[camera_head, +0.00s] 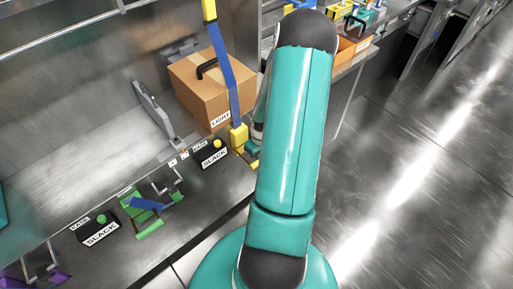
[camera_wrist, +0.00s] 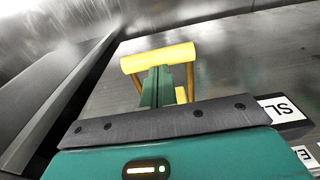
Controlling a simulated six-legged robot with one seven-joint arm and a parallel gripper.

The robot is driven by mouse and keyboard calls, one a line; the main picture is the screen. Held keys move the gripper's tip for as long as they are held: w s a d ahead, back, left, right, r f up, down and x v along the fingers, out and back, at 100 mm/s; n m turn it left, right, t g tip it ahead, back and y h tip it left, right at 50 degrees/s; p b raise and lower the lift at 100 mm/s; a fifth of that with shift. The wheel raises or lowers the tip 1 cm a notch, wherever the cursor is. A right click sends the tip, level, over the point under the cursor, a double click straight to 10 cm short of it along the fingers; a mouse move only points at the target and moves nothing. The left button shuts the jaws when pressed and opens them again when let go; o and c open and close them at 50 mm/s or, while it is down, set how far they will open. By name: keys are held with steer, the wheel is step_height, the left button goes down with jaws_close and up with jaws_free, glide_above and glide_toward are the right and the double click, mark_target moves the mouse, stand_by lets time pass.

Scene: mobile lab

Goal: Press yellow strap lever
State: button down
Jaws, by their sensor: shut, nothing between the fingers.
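The yellow strap lever (camera_head: 238,137) stands on the metal bench at the foot of a blue strap (camera_head: 221,60), partly hidden by my arm in the head view. In the wrist view its yellow crossbar (camera_wrist: 158,59) lies just beyond my fingertips, with a yellow leg on either side. My gripper (camera_wrist: 157,78) is shut and empty. Its fingers point at the middle of the crossbar and overlap its lower edge in the picture; I cannot tell whether they touch. In the head view my gripper (camera_head: 251,146) shows only in part beside the lever, left of my arm.
A cardboard box (camera_head: 205,88) labelled LIGHT stands behind the lever. A black SLACK button box (camera_head: 212,153) is just left of it. A green strap lever (camera_head: 148,213) and another SLACK box (camera_head: 98,229) with a green button are further left. Open floor lies right.

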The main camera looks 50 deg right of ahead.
steer(key=shift+s+a+f, duration=0.1)
steer(key=shift+s+f, duration=0.1)
steer(key=shift+f, duration=0.25)
steer(key=shift+s+f, duration=0.2)
steer(key=shift+f, duration=0.25)
steer(key=shift+s+f, duration=0.1)
steer(key=shift+f, duration=1.2)
steer(key=shift+s+a+f, duration=0.1)
steer(key=shift+s+f, duration=0.05)
steer(key=shift+r, duration=0.2)
